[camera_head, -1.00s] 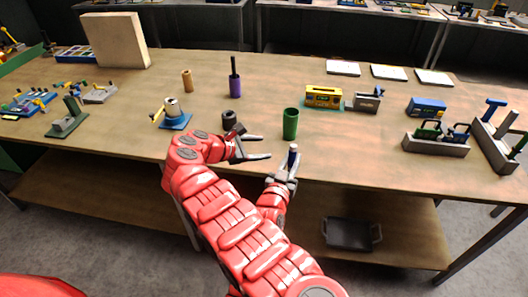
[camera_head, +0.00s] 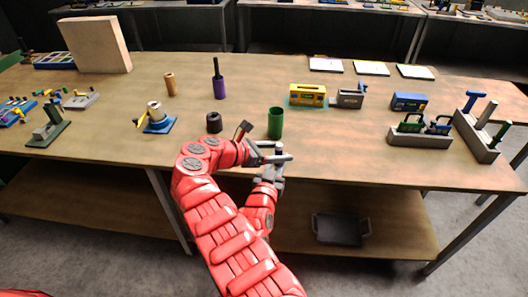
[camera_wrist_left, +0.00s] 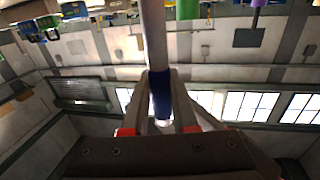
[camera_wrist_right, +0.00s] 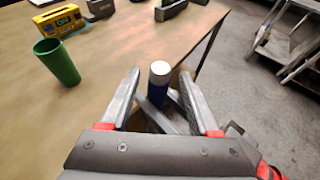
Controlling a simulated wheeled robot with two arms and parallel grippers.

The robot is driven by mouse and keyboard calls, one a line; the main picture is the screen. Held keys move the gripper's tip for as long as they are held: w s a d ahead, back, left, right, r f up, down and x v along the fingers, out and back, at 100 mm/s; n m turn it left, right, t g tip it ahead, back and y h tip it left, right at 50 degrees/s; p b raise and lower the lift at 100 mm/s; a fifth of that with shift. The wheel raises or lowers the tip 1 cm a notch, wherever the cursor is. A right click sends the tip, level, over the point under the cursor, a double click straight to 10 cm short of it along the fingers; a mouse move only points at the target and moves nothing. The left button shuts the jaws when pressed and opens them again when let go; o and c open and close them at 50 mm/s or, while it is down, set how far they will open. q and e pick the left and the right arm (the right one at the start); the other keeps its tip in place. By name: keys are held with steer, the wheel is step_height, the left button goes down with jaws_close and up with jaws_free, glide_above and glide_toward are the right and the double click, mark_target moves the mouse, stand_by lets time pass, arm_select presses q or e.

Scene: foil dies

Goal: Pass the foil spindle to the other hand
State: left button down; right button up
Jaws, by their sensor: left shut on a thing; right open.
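The foil spindle (camera_wrist_right: 158,75), with a pale end and a blue band, is held by my left gripper (camera_head: 272,172), in front of the table's front edge. In the left wrist view, the fingers are shut around the blue band (camera_wrist_left: 160,92), and a pale grey shaft runs past them. My right gripper (camera_head: 279,151) is open and points to the right, just above the left one. In the right wrist view, the spindle stands between its spread fingers, apart from both; the left gripper's fingers show below. The head view mostly hides the spindle.
A green cup (camera_head: 275,122) stands on the table just behind the grippers. A black ring-shaped part (camera_head: 213,122) and a purple cylinder (camera_head: 219,86) stand left of it. A yellow box (camera_head: 307,94) is behind right. The table front to the right (camera_head: 345,160) is clear.

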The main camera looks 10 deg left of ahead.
steer(key=shift+x, duration=1.1)
jaws_close()
arm_select(q)
steer(key=c, duration=0.6)
jaws_free()
steer(key=shift+s, duration=0.1)
